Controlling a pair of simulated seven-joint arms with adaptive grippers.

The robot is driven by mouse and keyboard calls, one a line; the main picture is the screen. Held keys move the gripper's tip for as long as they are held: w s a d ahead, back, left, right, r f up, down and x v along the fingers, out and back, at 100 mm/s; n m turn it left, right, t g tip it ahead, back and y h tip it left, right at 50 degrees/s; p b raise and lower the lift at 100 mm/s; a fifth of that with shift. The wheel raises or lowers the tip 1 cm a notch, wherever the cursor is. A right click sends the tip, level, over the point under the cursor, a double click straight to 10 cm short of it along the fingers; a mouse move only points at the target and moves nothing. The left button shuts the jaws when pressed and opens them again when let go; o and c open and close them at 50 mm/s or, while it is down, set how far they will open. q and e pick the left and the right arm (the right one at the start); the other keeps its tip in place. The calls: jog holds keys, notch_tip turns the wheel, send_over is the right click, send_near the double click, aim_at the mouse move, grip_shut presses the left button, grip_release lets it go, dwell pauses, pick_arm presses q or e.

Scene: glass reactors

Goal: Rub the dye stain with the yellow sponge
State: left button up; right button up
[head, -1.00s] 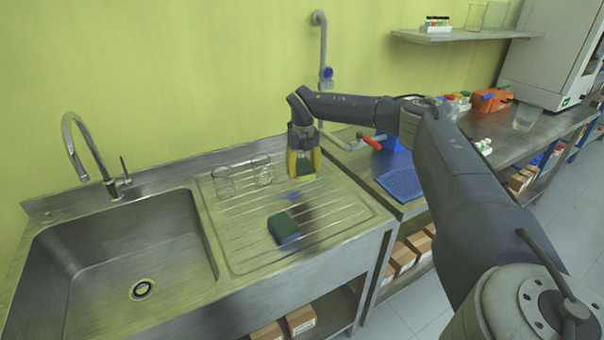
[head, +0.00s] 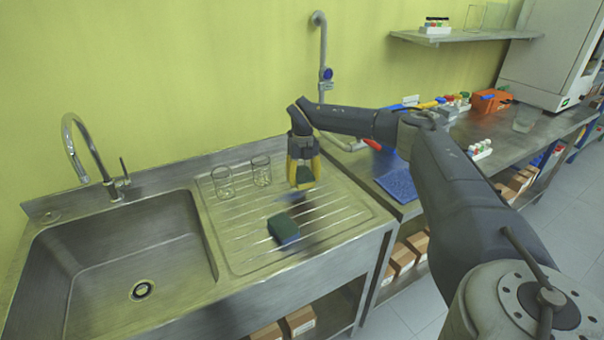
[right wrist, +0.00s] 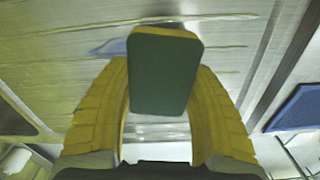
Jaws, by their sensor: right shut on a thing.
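My right gripper (head: 303,182) is shut on the yellow sponge, which shows its green face in the head view (head: 304,175) and a thin yellow edge in the right wrist view (right wrist: 163,75). The sponge is held over the ribbed steel drainboard; I cannot tell if it touches the metal. The dye stain is a faint blue patch beside the sponge in the right wrist view (right wrist: 108,47); the gripper largely hides it in the head view. My left gripper is not in view.
A second, dark green-blue sponge (head: 283,228) lies on the drainboard in front of the gripper. Two glass beakers (head: 222,181) (head: 261,170) stand at its back left. The sink (head: 130,265) is to the left. A blue mat (head: 397,185) lies on the counter to the right.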

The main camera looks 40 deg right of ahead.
aim_at(304, 194)
jog(key=shift+f, duration=2)
jog(key=shift+s+f, duration=0.1)
jog(key=shift+f, duration=0.65)
jog(key=a, duration=0.2)
jog(key=shift+w+a, duration=0.3)
jog(key=shift+c, duration=0.6)
jog(key=shift+w+a+r, duration=0.15)
jog(key=shift+a, duration=0.5)
jog(key=shift+w+a, duration=0.1)
jog(key=shift+a, duration=0.7)
jog(key=shift+w+a, duration=0.15)
jog(key=shift+a, duration=0.6)
jog(key=shift+w+a, duration=0.15)
jog(key=shift+a, duration=0.55)
jog(key=shift+w+a, duration=0.1)
jog(key=shift+a, duration=0.65)
jog(key=shift+w+a, duration=0.2)
jog(key=shift+a, duration=0.9)
jog(key=shift+s+d, duration=0.35)
jog(key=shift+d, duration=1.7)
jog(key=shift+s+d, duration=0.4)
jog(key=shift+d, duration=1.65)
jog(key=shift+s+d, duration=0.35)
jog(key=shift+d, duration=1.7)
jog(key=shift+a+r, duration=0.1)
jog(key=shift+r, duration=3.95)
